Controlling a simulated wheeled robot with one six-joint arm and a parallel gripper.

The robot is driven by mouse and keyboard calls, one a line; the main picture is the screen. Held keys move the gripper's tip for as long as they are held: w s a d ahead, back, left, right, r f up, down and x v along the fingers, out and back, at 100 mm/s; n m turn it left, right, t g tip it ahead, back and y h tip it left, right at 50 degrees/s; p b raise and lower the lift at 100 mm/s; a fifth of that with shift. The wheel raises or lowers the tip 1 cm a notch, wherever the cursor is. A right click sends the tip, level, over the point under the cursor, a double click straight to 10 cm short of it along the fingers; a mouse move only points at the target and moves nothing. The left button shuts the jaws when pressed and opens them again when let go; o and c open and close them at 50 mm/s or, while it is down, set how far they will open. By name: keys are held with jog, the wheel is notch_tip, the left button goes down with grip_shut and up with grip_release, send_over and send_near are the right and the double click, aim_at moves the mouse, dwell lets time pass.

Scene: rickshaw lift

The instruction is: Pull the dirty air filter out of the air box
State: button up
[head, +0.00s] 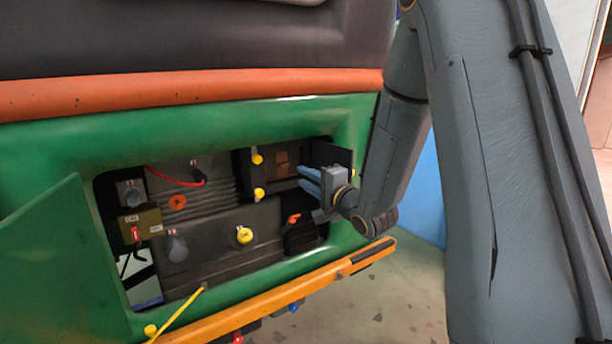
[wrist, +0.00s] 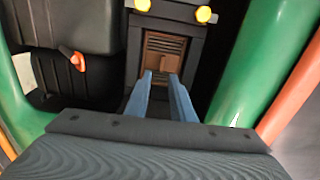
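The dirty air filter (head: 282,163) is a brown block inside the dark air box (head: 265,150) at the upper right of the engine bay. In the wrist view the filter (wrist: 165,52) shows brown with pleats, facing my gripper inside the box frame. My gripper (head: 305,180) has two blue fingers pointing at the box opening from the right. In the wrist view the fingers (wrist: 160,82) are apart with a gap between them, in line with the filter. I cannot tell how close the tips are to the filter.
Yellow knobs (head: 257,158) sit along the box's left edge. The dark box lid (head: 330,155) stands open on the right. An orange-red handle (head: 293,219) is below. The green bay rim (head: 345,118) surrounds the opening, with a yellow bar (head: 270,305) in front.

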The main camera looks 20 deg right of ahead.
aim_at(285, 166)
jog(key=shift+b+x, duration=1.2)
jog(key=shift+x, duration=3.75)
jog(key=shift+r, duration=0.2)
jog(key=shift+c, duration=0.4)
grip_shut()
